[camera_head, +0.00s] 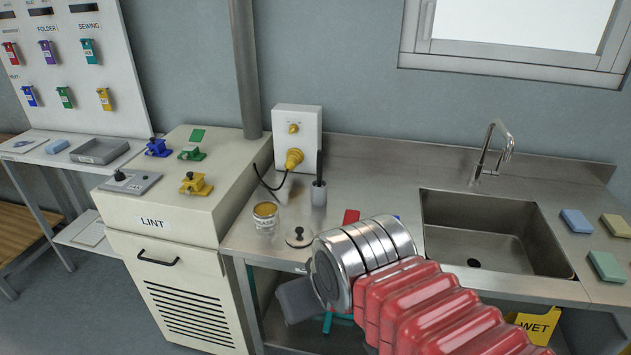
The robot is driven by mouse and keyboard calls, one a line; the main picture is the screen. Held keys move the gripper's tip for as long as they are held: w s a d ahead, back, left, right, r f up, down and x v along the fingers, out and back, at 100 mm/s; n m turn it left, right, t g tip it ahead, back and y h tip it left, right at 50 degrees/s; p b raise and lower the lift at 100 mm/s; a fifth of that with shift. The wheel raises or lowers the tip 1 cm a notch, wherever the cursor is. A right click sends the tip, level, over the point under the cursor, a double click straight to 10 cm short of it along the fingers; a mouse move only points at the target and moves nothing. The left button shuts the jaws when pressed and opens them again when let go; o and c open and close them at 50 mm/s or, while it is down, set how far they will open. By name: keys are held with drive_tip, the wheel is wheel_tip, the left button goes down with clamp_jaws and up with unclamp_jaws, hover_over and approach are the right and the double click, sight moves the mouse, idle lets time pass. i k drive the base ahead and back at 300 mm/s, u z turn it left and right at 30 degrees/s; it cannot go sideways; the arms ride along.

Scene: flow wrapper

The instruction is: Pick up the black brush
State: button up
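A thin black upright thing, which looks like the black brush (319,168), stands in a small grey holder (319,195) on the steel counter, in front of a white wall box. Only its upper part shows above the holder. My red and silver arm reaches in from the lower right. A dark grey part of my gripper (296,300) shows at the arm's end, low by the counter's front edge, well below and apart from the brush. Its fingertips cannot be made out, so I cannot tell if it is open or shut.
A jar (265,217) and a round lidded item (299,237) stand on the counter in front of the holder. A red block (351,216) lies to the right. The sink (490,232) is further right, with sponges (577,221) beyond. A LINT cabinet (170,235) stands left.

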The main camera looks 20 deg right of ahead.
sight(319, 152)
drive_tip(key=z, duration=0.1)
drive_tip(key=i, duration=1)
drive_tip(key=u, duration=0.1)
